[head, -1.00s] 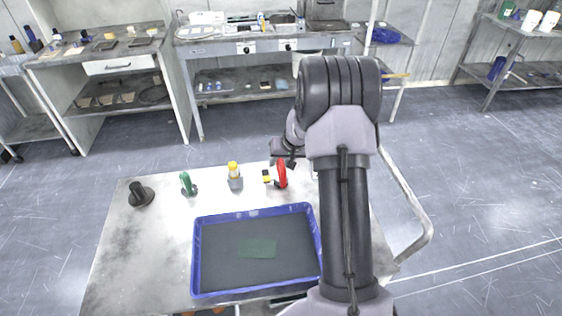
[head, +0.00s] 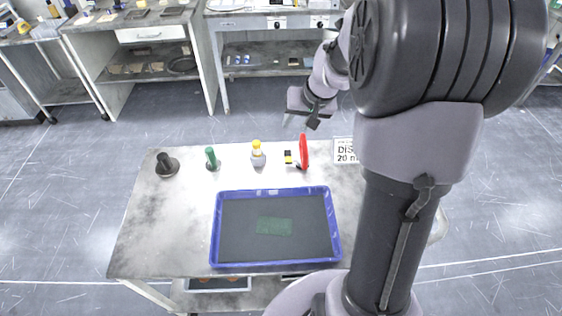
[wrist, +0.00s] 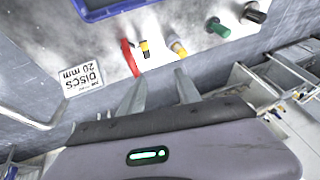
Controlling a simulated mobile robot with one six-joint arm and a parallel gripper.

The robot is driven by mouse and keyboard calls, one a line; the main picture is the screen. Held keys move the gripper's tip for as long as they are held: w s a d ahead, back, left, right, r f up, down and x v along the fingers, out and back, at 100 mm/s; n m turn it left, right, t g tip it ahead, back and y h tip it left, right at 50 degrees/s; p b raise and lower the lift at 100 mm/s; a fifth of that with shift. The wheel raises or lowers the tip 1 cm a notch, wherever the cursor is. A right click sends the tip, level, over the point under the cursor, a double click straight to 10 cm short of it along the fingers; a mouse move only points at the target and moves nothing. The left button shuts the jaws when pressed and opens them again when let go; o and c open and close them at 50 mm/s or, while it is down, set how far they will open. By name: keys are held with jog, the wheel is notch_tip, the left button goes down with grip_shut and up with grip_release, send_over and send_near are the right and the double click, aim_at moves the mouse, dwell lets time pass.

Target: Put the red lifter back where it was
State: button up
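The red lifter (head: 304,151) stands upright on the table at the back, right of a yellow-and-black block (head: 289,157). In the wrist view the red lifter (wrist: 131,58) shows beyond my left finger, with nothing between the fingers. My gripper (wrist: 160,80) is open, its two fingers apart and empty. In the head view my gripper (head: 294,121) hangs above and behind the red lifter, apart from it. Whether the lifter's base sits flat is too small to tell.
A blue tray (head: 216,232) with a dark inside and green patch fills the front of the table (head: 150,225). A yellow-topped item (head: 257,154), a green-handled one (head: 211,157) and a black one (head: 167,164) stand leftward. A "DISCS 20 mm" sign (wrist: 83,78) lies right of the lifter in the head view.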

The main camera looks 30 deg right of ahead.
jog(key=s+a+r, duration=0.4)
jog(key=a+r, duration=0.2)
jog(key=a, duration=0.3)
jog(key=s+a+r, duration=0.2)
jog(key=s+a, duration=0.5)
jog(key=s, duration=0.2)
jog(key=s+a+r+y, duration=0.1)
jog(key=s+a+r, duration=0.1)
jog(key=s+a, duration=0.5)
jog(key=s, duration=0.3)
jog(key=shift+s+a+n+t+y, duration=0.2)
jog(key=shift+n+t+y, duration=0.1)
jog(key=shift+n, duration=0.1)
notch_tip(320, 180, down, 6)
jog(key=b, duration=0.6)
jog(key=shift+f, duration=0.2)
